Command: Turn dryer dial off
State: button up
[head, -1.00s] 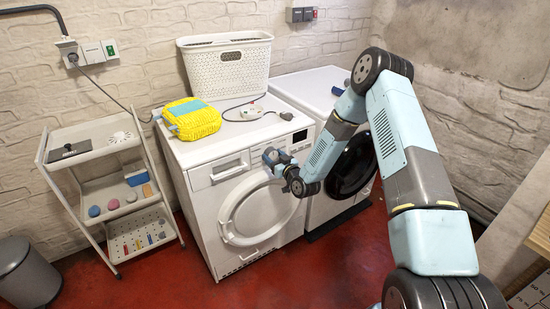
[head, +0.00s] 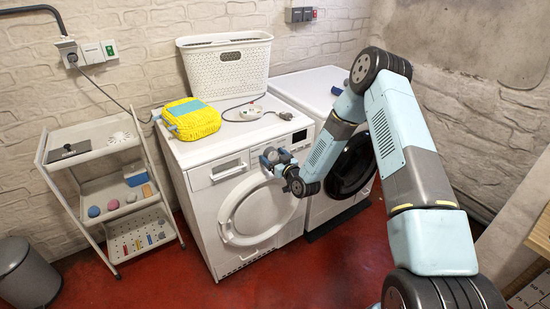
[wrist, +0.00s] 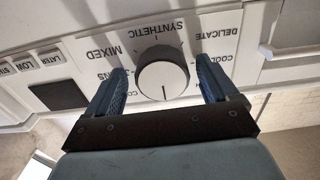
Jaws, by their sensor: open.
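The white front-loading machine (head: 237,215) has a round door and a control panel, and my gripper (head: 272,158) is at the panel's front. In the wrist view the dial (wrist: 163,75) is a round white knob with a dark line at its lower edge in the picture. Upside-down labels such as SYNTHETIC, MIXED and DELICATE surround it; the label by the line cannot be read. My gripper, also in the wrist view (wrist: 161,72), is open, one blue finger on each side of the dial. Small gaps show between fingers and dial. In the head view my gripper hides the dial.
A second white machine (head: 322,212) with a dark door stands close on the right. A shelf cart (head: 108,195) stands left. Red floor in front is clear.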

jog(key=v, duration=1.4)
jog(key=shift+w, duration=0.1)
jog(key=s+d+r+g+h, duration=0.1)
jog(key=d+r+g+h, duration=0.2)
jog(key=r, duration=0.6)
jog(key=s+d+r+m+h, duration=0.1)
jog(key=d+r+h, duration=0.3)
jog(key=r, duration=0.5)
jog(key=s+d+r+g+h, duration=0.1)
jog(key=d+r+g, duration=0.1)
jog(key=d+r, duration=0.5)
jog(key=s+d+r+m+g, duration=0.1)
jog(key=s+r, duration=0.4)
jog(key=s, duration=0.5)
jog(key=s+d+r+m+g+h, duration=0.1)
jog(key=s+r, duration=0.4)
jog(key=s, duration=0.6)
jog(key=s+d+r+m+g+h, duration=0.1)
jog(key=s+r+m, duration=0.3)
jog(key=s, duration=0.6)
jog(key=shift+s+d+r+g, duration=0.15)
jog(key=shift+s+r+g, duration=0.15)
jog(key=shift+r+g, duration=0.35)
jog(key=shift+f, duration=0.1)
